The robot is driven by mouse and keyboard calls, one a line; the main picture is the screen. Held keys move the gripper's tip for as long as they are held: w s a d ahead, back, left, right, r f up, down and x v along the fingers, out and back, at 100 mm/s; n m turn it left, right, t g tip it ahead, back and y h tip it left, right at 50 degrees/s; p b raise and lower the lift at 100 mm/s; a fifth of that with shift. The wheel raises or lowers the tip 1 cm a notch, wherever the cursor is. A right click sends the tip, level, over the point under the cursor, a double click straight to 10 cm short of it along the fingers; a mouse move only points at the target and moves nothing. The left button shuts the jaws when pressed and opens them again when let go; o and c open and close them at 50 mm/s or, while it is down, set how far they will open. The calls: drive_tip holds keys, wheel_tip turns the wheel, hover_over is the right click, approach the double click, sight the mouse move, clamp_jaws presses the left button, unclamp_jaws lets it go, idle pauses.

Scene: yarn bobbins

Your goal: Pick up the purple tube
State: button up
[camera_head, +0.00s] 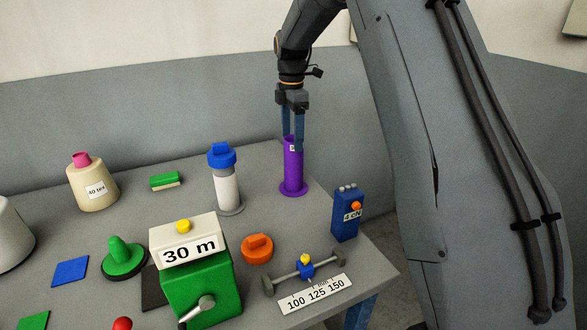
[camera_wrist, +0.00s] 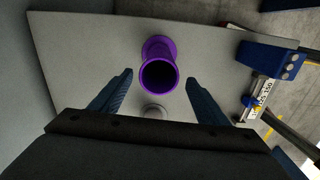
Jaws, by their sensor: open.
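The purple tube (camera_head: 292,170) stands upright on the grey table near its back right corner, in the head view. In the wrist view the purple tube (camera_wrist: 158,75) shows from above, with its round open top towards me. My gripper (camera_head: 292,138) points down over the tube, with its blue fingers at the height of the tube's top. In the wrist view the fingers of my gripper (camera_wrist: 158,77) are spread apart, with the tube top between and slightly beyond the fingertips. A gap shows on each side of the tube there.
A white cylinder with a blue cap (camera_head: 226,182) stands left of the tube. A blue box marked 4 cN (camera_head: 347,218) stands to the right. A green box labelled 30 m (camera_head: 202,285), an orange knob (camera_head: 257,248) and a cream cone (camera_head: 92,188) are on the table (camera_head: 283,220).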

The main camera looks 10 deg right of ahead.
drive_tip(key=f+p, duration=0.1)
drive_tip(key=f, duration=0.1)
drive_tip(key=d+f+p, duration=0.1)
drive_tip(key=f, duration=0.2)
drive_tip(key=shift+w, duration=0.15)
drive_tip(key=shift+f, duration=0.6)
drive_tip(key=c, duration=1.4)
wheel_tip(320, 180, up, 10)
drive_tip(key=shift+r+b, duration=0.1)
drive_tip(key=shift+b, duration=1.15)
